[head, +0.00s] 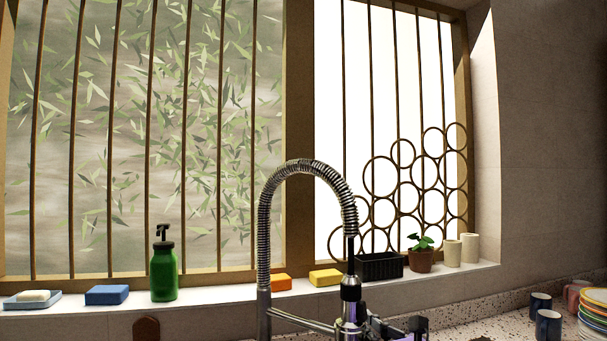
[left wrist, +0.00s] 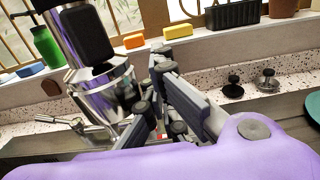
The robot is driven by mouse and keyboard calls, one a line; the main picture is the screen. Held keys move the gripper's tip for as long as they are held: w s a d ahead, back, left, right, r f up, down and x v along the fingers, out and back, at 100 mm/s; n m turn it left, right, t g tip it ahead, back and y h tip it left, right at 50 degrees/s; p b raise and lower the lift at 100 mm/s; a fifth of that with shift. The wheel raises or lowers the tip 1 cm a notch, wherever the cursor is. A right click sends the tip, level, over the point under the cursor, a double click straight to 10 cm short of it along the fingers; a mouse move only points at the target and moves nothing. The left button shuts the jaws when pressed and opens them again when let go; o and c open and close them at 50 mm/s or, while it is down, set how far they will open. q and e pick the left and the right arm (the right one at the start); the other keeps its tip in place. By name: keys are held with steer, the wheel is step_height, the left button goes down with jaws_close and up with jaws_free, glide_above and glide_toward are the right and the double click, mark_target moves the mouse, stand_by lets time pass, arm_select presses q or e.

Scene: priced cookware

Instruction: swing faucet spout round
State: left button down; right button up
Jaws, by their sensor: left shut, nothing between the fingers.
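The faucet (head: 305,167) stands at the lower middle of the head view. Its coiled spring spout arches up and over to the right, and the spray head (head: 350,291) hangs down on the right side. In the left wrist view the faucet's black and chrome spray head (left wrist: 101,85) fills the upper left. My left gripper (head: 384,326) is low in the head view, just right of the spray head. In the left wrist view its fingers (left wrist: 152,88) are together and empty, beside the chrome part. I cannot tell whether they touch it. My right gripper is not in view.
On the window sill are a green soap bottle (head: 163,272), blue, orange and yellow sponges, a black planter (head: 379,267) and a potted plant (head: 421,254). Mugs (head: 548,325) and stacked plates (head: 593,318) stand on the counter at right. A lever handle (left wrist: 75,123) shows at left.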

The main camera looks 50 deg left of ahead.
arm_select(q)
steer(key=shift+s+a+r, duration=0.1)
steer(key=shift+s+a, duration=0.1)
steer(key=shift+s, duration=0.3)
steer(key=shift+s+a, duration=0.15)
steer(key=shift+s, duration=0.35)
steer(key=s, duration=0.1)
steer(key=s+p, duration=0.1)
steer(key=s, duration=0.1)
steer(key=s+p, duration=0.1)
steer(key=s, duration=0.1)
steer(key=shift+s+d, duration=0.25)
steer(key=shift+s, duration=0.25)
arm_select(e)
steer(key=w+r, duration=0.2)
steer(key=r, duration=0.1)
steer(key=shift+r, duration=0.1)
